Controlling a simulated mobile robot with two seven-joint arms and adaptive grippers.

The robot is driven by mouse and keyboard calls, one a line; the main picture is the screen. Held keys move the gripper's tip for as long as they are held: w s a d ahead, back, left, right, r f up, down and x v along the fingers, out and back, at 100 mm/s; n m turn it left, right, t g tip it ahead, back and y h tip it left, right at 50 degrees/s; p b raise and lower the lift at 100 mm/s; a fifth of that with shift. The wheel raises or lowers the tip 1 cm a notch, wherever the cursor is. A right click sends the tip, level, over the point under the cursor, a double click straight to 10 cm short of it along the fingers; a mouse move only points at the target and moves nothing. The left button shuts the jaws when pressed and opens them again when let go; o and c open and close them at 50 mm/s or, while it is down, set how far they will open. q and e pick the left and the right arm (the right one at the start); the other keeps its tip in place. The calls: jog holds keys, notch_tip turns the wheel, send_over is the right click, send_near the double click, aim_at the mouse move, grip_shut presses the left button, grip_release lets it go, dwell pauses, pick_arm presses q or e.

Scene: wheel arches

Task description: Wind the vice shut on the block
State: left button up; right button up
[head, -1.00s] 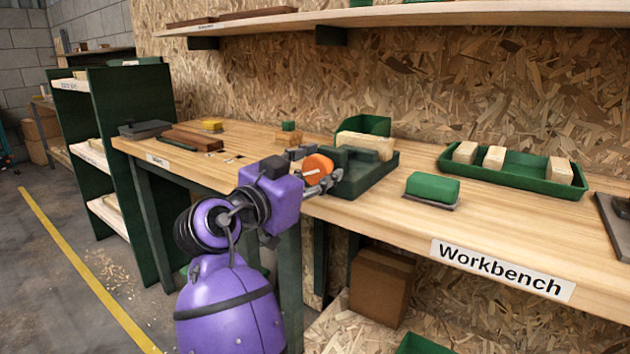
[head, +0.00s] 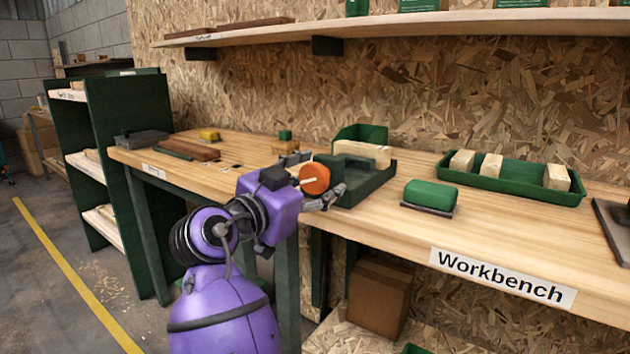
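A round orange handle (head: 314,178) is at the vice's near left side.
Right of the vice lie a green block (head: 431,194) on a dark base and a green tray (head: 510,182) with several wooden blocks. Brown pieces (head: 190,148) lie at the bench's left end. A shelf (head: 420,24) runs above.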

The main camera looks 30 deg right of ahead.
jog(key=v, duration=1.2)
dwell(0.3)
